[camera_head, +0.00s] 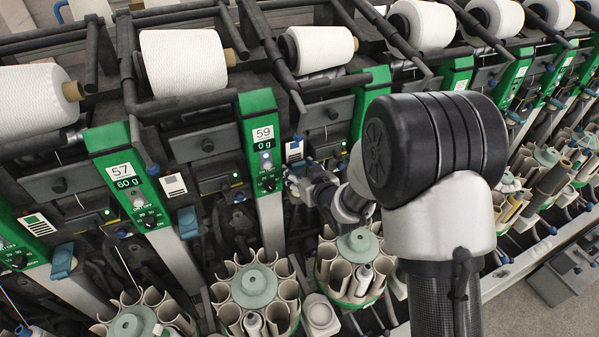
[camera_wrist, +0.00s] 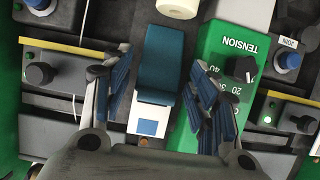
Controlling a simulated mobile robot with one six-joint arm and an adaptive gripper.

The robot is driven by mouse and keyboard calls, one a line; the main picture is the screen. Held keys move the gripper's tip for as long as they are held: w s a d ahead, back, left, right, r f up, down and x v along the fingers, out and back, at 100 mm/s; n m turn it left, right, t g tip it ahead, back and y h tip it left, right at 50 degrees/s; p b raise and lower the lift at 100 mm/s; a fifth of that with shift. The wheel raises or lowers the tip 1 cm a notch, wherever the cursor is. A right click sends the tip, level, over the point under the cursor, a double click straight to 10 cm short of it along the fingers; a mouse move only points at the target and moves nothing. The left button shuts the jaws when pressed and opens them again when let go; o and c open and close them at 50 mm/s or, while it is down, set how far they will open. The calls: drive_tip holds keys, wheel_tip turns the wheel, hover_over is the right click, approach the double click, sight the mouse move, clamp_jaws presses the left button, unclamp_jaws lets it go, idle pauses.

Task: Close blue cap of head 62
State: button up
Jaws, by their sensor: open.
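In the wrist view a blue cap (camera_wrist: 160,60) lies between my spread fingers, with a white label bearing a blue square (camera_wrist: 148,128) at its lower end. I see no clear contact between fingers and cap. My gripper (camera_wrist: 157,86) is open and empty; its right finger overlaps the green panel (camera_wrist: 218,62) marked TENSION. In the head view my gripper (camera_head: 305,182) is small, in front of the machine just right of the head 59 panel (camera_head: 262,145). No number 62 is readable, and my arm covers part of the row there.
The head 57 panel (camera_head: 125,180) stands further left. White yarn cones (camera_head: 183,62) line the top. Below my gripper are round magazines of grey tubes (camera_head: 254,287). In the wrist view, a black knob (camera_wrist: 243,67) sits right of the fingers and another knob (camera_wrist: 40,74) to the left.

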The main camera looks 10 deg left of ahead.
drive_tip(key=shift+w+a+f, duration=0.1)
drive_tip(key=shift+w+a, duration=0.1)
drive_tip(key=shift+c, duration=0.4)
drive_tip(key=c, duration=1.2)
